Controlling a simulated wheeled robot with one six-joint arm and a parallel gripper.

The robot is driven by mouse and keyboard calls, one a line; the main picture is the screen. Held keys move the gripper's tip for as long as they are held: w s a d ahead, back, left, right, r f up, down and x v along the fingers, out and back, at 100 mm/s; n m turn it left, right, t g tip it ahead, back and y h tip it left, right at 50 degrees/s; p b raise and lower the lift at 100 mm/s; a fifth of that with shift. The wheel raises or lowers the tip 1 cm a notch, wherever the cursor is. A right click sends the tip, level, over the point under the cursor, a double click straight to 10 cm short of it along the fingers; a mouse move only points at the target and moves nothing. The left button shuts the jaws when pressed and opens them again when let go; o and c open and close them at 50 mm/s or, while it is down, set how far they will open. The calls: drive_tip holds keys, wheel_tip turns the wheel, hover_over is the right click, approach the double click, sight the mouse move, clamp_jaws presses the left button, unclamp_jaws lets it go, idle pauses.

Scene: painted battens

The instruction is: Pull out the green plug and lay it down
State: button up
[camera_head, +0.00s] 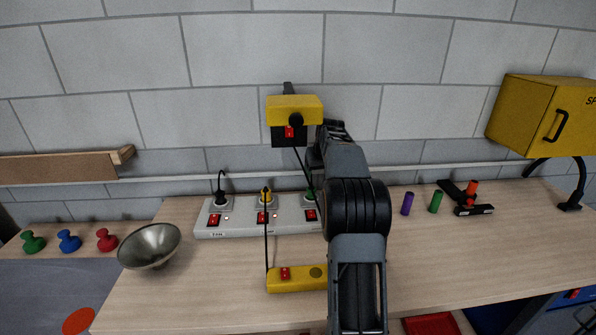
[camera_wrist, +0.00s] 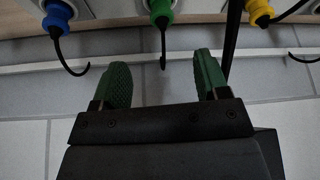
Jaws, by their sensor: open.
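The green plug (camera_head: 309,196) sits in the power strip (camera_head: 240,230), in the socket just left of my arm in the head view. In the wrist view the green plug (camera_wrist: 160,11) is at the top middle, with a short black cord hanging from it. My gripper (camera_wrist: 163,64) is open and empty, its two green fingers pointing toward the plug. The plug lies beyond the fingertips, roughly in line with the gap, not between them.
A yellow plug (camera_head: 265,197) and a black plug (camera_head: 220,199) stand left of the green one. A blue plug (camera_wrist: 57,17) shows in the wrist view. A bowl (camera_head: 150,246) and a yellow switch box (camera_head: 290,280) are near. The table at right front is clear.

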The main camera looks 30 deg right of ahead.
sight(312, 189)
drive_tip(key=p+x, duration=0.2)
drive_tip(key=x, duration=1.1)
drive_tip(key=shift+w+f, duration=0.15)
drive_tip(key=shift+f, duration=0.2)
drive_tip(key=shift+c, duration=0.5)
drive_tip(key=c, duration=1)
drive_tip(key=shift+r, duration=0.2)
drive_tip(key=shift+r+p, duration=1.05)
drive_tip(key=shift+r, duration=0.3)
